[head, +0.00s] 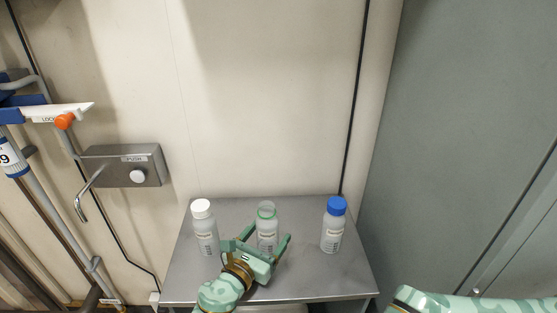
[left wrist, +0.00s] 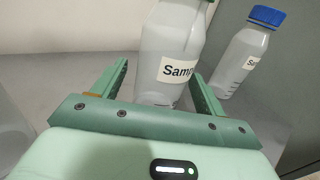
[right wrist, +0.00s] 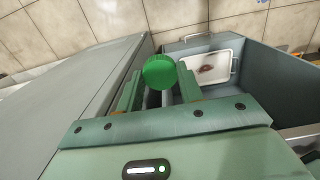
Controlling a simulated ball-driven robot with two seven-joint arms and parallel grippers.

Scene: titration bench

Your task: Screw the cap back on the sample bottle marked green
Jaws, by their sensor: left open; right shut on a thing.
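The middle sample bottle (head: 267,223) stands upright and uncapped on the metal table, with a green ring at its neck. It also shows in the left wrist view (left wrist: 172,45), its label partly visible and its top cut off. My left gripper (head: 268,236) is open, its fingers on either side of this bottle; I see gaps between fingers and bottle in the left wrist view. My right gripper (right wrist: 159,84) is shut on a round green cap (right wrist: 160,71), away from the table. In the head view only part of my right arm shows, at the bottom right.
A white-capped bottle (head: 204,228) stands left of the middle bottle and a blue-capped bottle (head: 333,226) stands right of it. The table (head: 340,280) is otherwise clear. A wall-mounted metal box with a tap (head: 130,166) is left. The right wrist view shows a grey bin (right wrist: 262,92) with a white tray (right wrist: 210,68).

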